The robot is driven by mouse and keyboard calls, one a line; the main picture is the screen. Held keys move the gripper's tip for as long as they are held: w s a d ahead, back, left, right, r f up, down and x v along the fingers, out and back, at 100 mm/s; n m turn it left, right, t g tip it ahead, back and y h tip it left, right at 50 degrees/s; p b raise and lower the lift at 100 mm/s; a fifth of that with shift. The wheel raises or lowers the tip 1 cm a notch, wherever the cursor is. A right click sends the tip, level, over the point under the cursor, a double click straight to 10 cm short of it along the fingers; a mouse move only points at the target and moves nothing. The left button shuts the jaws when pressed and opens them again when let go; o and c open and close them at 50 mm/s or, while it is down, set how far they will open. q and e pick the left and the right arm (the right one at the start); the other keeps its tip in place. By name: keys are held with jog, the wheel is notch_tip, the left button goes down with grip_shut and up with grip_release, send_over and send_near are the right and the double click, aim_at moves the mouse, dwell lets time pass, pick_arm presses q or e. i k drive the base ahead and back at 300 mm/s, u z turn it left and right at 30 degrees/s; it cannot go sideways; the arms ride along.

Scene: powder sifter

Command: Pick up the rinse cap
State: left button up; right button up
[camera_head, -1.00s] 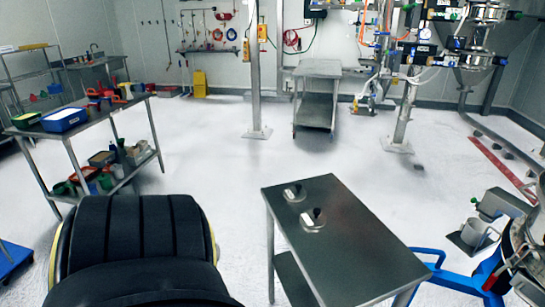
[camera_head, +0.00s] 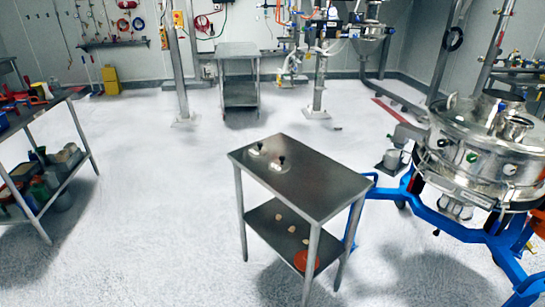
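Two small caps lie on the top of a steel table (camera_head: 318,190) in the middle of the view. One cap (camera_head: 257,150) is near the table's far left corner. The other cap (camera_head: 280,164) is just right of it and nearer. Each has a pale metal base and a dark knob. They are too small to tell which is the rinse cap. Neither of my grippers is in view.
A steel sifter (camera_head: 470,150) on a blue frame (camera_head: 460,231) stands right of the table. The table's lower shelf holds an orange disc (camera_head: 306,261) and several small pale pieces. Another loaded table (camera_head: 75,172) stands at left. Floor between the tables is clear.

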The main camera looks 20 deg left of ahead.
aim_at(279, 165)
jog(key=u, duration=0.2)
jog(key=i, duration=1.1)
jog(key=u, duration=0.75)
